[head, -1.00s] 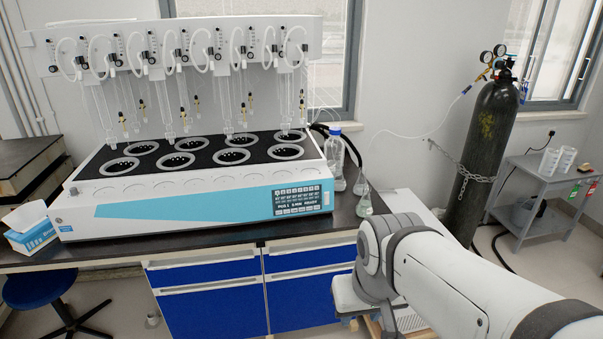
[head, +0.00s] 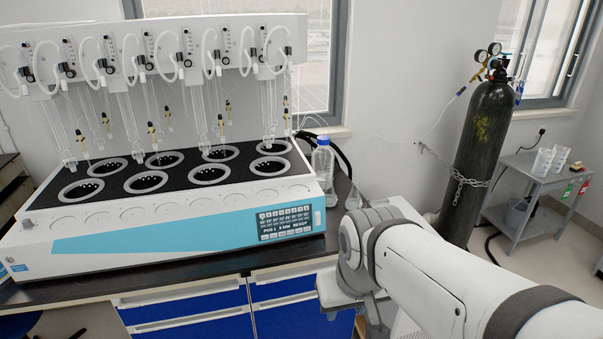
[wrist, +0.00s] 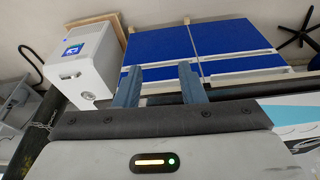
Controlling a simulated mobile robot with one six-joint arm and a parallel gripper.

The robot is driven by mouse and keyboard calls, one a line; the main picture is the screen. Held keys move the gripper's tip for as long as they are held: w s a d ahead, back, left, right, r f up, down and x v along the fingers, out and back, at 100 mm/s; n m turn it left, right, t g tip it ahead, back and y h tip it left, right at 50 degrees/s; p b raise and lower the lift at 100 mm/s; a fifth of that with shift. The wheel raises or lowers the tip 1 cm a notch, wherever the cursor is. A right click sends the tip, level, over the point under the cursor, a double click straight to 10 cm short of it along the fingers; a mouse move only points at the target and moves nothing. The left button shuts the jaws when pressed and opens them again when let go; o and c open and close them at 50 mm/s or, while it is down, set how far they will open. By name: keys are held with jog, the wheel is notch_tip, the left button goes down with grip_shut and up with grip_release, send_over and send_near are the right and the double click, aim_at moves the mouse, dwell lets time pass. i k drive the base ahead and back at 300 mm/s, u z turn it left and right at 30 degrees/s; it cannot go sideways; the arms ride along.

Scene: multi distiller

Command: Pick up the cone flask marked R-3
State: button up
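No label R-3 is readable in either view. In the head view a clear conical flask (head: 351,203) stands at the right end of the bench, partly hidden behind my arm. My gripper is hidden at the end of my folded arm in the head view. In the wrist view my gripper (wrist: 160,84) shows two fingers spread apart with nothing between them, in front of the blue cabinet. No flask shows in the wrist view.
The distiller (head: 160,237) fills most of the black bench (head: 75,292). A clear bottle with a blue cap (head: 323,168) stands at its right end. A chained gas cylinder (head: 481,145) and a grey side table (head: 537,178) stand to the right. A white box (wrist: 83,65) shows in the wrist view.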

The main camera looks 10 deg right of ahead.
aim_at(330, 198)
jog(key=i, duration=1.05)
jog(key=u, duration=0.05)
